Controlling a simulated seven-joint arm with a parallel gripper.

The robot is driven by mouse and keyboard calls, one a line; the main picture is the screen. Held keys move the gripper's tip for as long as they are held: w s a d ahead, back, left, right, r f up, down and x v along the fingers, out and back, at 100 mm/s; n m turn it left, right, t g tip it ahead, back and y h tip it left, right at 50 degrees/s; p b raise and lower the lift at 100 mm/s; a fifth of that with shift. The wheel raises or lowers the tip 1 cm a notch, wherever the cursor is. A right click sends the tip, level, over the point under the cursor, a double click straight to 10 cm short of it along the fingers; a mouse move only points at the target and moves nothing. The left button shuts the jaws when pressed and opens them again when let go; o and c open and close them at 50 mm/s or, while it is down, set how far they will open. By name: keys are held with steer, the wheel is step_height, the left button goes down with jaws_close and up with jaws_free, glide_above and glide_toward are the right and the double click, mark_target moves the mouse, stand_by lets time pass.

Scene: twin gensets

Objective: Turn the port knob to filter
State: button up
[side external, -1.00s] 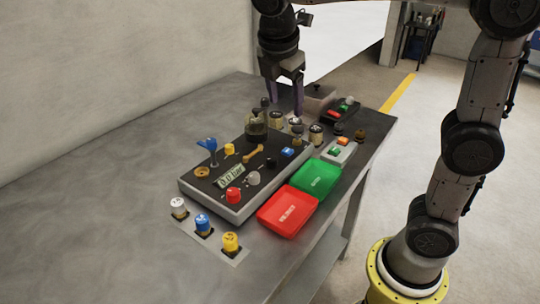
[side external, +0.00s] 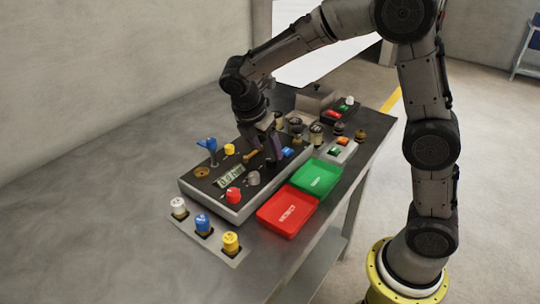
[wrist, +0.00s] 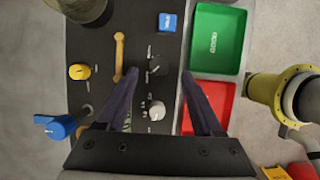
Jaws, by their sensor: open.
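My gripper (side external: 273,157) is open and points down over the dark top of the control panel (side external: 215,205). In the wrist view its two fingers (wrist: 158,76) are apart and empty. A small black knob (wrist: 153,66) with tiny labels beside it lies between the fingertips in that view. It is hidden behind the gripper in the side view. A grey-white knob (wrist: 156,109) sits near it, also with small labels; it shows in the side view too (side external: 253,178). The labels are too small to read, so I cannot tell which knob is the port knob.
A yellow lever bar (wrist: 119,56), a blue button (wrist: 167,22), a yellow knob (wrist: 79,71), a red knob (side external: 233,195) and a blue valve handle (side external: 207,144) share the panel. Green (side external: 316,179) and red (side external: 286,214) trays lie beside it. Bare table is free at left.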

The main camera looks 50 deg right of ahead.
mark_target(271, 158)
steer(key=shift+x, duration=2.1)
jaws_close()
